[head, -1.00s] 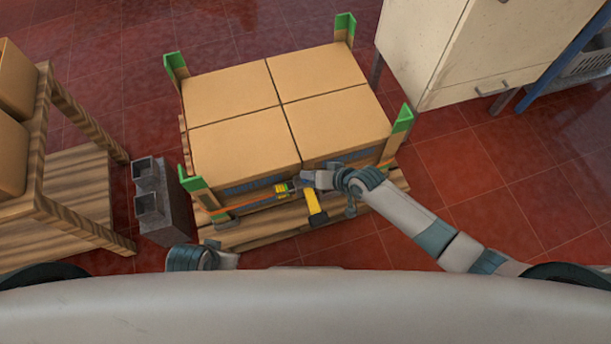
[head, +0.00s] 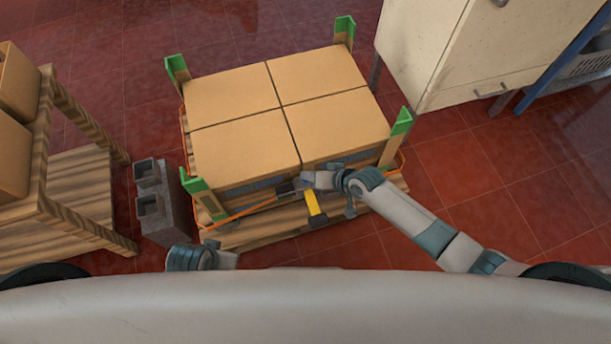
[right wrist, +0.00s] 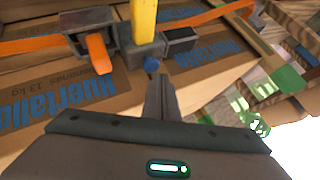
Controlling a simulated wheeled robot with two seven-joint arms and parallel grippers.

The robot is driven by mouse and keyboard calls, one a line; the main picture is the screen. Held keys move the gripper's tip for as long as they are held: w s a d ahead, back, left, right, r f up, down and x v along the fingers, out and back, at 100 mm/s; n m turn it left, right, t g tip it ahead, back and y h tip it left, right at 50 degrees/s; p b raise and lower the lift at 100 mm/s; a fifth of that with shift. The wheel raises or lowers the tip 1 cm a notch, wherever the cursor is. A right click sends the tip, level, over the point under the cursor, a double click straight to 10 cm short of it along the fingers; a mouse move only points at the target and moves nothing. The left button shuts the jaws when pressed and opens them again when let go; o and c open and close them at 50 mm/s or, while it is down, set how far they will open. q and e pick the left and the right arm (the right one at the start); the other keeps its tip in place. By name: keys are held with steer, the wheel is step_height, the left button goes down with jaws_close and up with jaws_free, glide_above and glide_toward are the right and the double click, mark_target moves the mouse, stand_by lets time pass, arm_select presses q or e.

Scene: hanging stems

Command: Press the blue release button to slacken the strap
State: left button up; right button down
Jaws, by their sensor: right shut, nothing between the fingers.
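The orange strap (head: 240,213) runs low around the stack of cartons and stands loosely away from it at the corners. Its dark buckle (head: 287,188) is on the near side, with a yellow handle (head: 314,204) sticking out. In the right wrist view the blue release button (right wrist: 151,64) is at the buckle's lower edge, right at my right fingertips; I cannot tell whether they touch. My right gripper (head: 303,181) is shut and empty; its closed fingers (right wrist: 159,84) point at the button. My left gripper (head: 229,260) is low near my body, its fingers unclear.
Several cartons (head: 240,145) stand on a wooden pallet (head: 262,232) with green corner guards (head: 399,125). Grey blocks (head: 172,215) and a wooden rack (head: 85,180) are at left. A cream cabinet (head: 440,50) is at back right. The red floor at right is clear.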

arm_select(q)
steer(key=shift+r, duration=0.4)
arm_select(e)
steer(key=shift+r, duration=0.45)
